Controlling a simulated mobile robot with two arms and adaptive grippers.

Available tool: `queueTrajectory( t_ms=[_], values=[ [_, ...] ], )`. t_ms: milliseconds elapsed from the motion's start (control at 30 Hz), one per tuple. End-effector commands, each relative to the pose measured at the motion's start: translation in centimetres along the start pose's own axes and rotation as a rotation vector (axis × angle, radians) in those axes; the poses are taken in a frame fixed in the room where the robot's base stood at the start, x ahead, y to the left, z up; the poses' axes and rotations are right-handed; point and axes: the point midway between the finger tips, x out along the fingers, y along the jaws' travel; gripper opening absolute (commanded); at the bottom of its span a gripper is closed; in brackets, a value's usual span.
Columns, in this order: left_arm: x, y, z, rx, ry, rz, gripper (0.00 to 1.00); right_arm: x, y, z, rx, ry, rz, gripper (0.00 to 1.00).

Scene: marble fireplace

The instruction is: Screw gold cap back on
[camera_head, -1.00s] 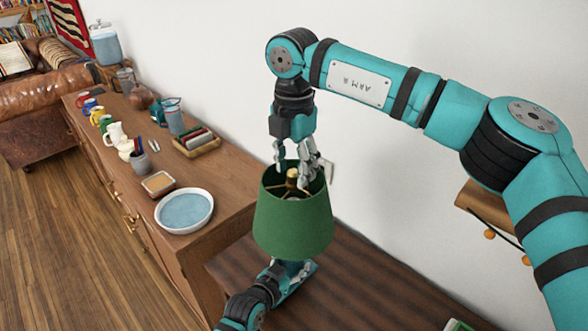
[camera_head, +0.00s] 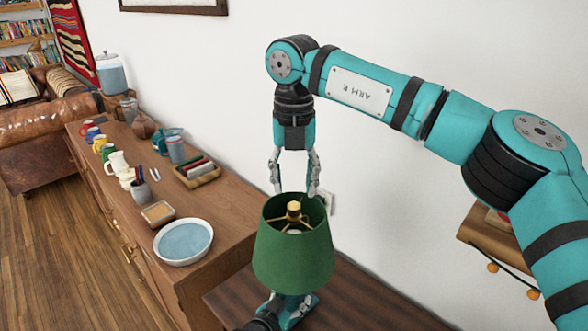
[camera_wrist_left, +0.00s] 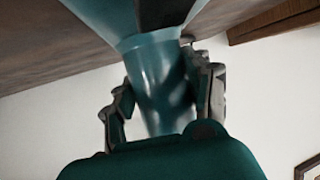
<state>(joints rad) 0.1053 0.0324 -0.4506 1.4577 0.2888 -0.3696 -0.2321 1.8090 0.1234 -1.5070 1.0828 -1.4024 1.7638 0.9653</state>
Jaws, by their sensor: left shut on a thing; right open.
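The green lampshade (camera_head: 294,255) stands upright over the dark wooden surface. A gold cap (camera_head: 293,208) sits at the center of its top ring, on the thin metal spokes. My right gripper (camera_head: 294,190) is above the shade, fingers spread and pointing down, with nothing between them. Its fingertips are near the shade's top opening and apart from the cap. My left gripper (camera_head: 290,310) is low under the shade, partly hidden by it. In the left wrist view its fingers (camera_wrist_left: 165,108) are shut around the glossy teal lamp base (camera_wrist_left: 158,75).
A long wooden sideboard (camera_head: 215,225) to the left carries a round white dish (camera_head: 183,242), a small square tray (camera_head: 158,213), a wooden box (camera_head: 198,174), and several mugs and jugs. A small wall shelf (camera_head: 490,236) is on the right. The wall is close behind the lamp.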

Motion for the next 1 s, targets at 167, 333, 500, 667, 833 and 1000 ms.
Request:
queueTrajectory(
  t_ms=[167,333,500,667,833,1000],
  values=[
    [0.0,0.0,0.0,0.0,0.0,0.0,0.0,-0.8,0.0,0.0,-0.454,-0.001,-0.001,0.43],
    [0.0,0.0,0.0,0.0,0.0,0.0,0.0,-1.4,0.0,0.0,-0.887,0.0,-0.001,0.43],
    [0.0,0.0,0.0,0.0,0.0,0.0,0.0,-2.0,0.0,0.0,-1.249,-0.001,-0.001,0.43],
    [0.0,0.0,0.0,0.0,0.0,0.0,0.0,-2.3,0.0,0.0,-1.464,0.0,0.0,0.43],
    [0.0,0.0,0.0,-0.001,0.0,0.0,0.0,-2.4,0.0,0.0,-1.551,0.0,0.0,0.43],
    [0.0,0.0,0.0,-0.001,0.0,0.0,0.0,-2.4,0.0,0.0,-1.556,-0.001,0.0,0.43]
  ],
)
